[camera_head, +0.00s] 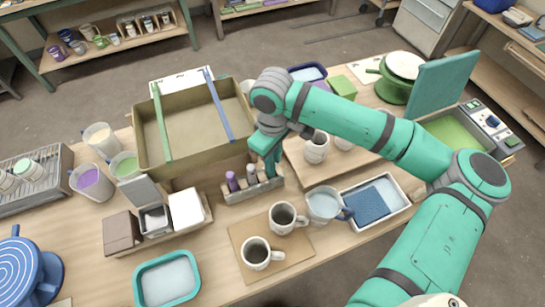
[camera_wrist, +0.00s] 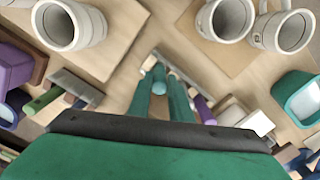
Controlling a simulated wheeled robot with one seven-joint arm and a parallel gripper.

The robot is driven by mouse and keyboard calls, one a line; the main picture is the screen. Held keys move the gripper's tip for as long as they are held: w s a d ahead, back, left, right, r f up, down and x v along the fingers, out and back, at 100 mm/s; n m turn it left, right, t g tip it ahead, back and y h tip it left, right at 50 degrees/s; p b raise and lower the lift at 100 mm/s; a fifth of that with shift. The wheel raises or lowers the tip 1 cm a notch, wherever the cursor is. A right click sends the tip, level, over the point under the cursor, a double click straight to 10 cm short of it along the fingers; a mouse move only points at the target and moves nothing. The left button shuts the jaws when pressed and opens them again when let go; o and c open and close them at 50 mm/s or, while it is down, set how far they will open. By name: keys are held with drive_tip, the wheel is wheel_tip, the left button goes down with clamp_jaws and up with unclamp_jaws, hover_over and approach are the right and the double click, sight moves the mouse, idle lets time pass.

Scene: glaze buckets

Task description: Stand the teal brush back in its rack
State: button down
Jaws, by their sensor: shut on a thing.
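The brush rack (camera_head: 238,196) is a low grey-beige holder near the middle of the table. A purple brush (camera_head: 232,181) and a pale one (camera_head: 251,174) stand in it. My gripper (camera_head: 268,160) is over the rack's right end, pointing down. In the wrist view its teal fingers (camera_wrist: 160,95) are shut on the teal brush (camera_wrist: 158,74), whose pale blue-teal end shows between them. A purple brush (camera_wrist: 203,108) shows just right of the fingers. The fingers hide much of the held brush and the slot below; I cannot tell whether its lower end is in the rack.
A large brown box (camera_head: 150,148) with green and blue bars across its top stands behind the rack. Two mugs (camera_head: 283,217) (camera_head: 258,253) stand on a board in front. A pitcher (camera_head: 323,205) is at the right, white boxes (camera_head: 187,208) at the left.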

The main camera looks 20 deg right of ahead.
drive_tip(key=shift+f, duration=0.1)
idle(0.6)
drive_tip(key=c, duration=1.1)
unclamp_jaws()
drive_tip(key=shift+r, duration=3.5)
